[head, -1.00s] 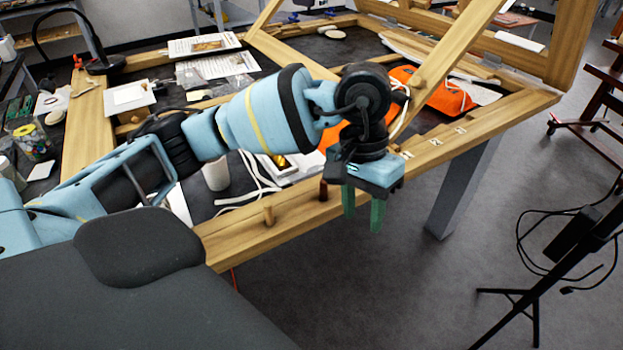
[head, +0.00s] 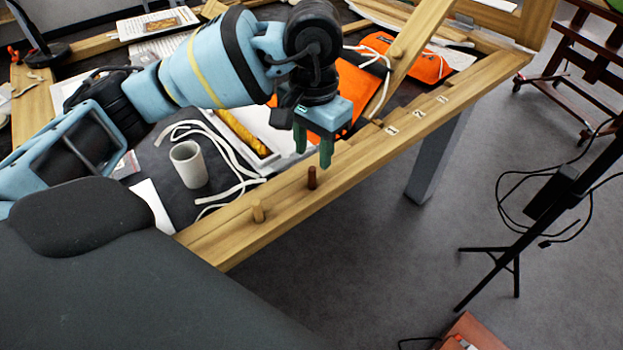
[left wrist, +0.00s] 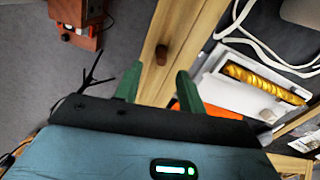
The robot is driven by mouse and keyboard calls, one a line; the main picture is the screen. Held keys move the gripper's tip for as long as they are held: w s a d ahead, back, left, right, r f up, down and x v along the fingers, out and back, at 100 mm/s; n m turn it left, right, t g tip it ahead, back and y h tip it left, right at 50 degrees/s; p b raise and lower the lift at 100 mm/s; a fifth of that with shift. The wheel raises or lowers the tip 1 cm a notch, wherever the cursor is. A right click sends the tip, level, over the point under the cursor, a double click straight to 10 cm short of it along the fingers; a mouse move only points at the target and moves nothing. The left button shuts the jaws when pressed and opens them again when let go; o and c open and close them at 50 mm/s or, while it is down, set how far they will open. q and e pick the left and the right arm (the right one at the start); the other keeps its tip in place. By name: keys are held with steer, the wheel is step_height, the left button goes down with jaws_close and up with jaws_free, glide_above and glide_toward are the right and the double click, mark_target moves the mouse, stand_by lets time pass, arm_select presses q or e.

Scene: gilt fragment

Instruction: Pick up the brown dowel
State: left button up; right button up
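The brown dowel (head: 311,177) is a short dark peg standing upright in the wooden frame rail along the table's front edge. It also shows in the left wrist view (left wrist: 161,54), beyond and between the two green fingertips. My left gripper (head: 313,160) has its green fingers pointing down just above the dowel in the head view. The fingers are apart with nothing between them, and they do not appear to touch the dowel. My right gripper is not in view.
A white cup (head: 188,164), white cords (head: 222,150) and a tray with a gilt piece (head: 243,132) lie behind the rail. An orange cloth item (head: 352,92) is behind my gripper. Open floor lies in front of the rail.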

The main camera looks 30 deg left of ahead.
mark_target(312, 168)
arm_select(q)
steer(key=shift+w+a+f+p, duration=0.1)
steer(key=shift+f+p, duration=0.1)
steer(key=shift+f, duration=1.4)
steer(key=shift+a+f+p, duration=0.1)
steer(key=shift+f+p, duration=0.1)
steer(key=shift+f, duration=1.35)
jaws_close()
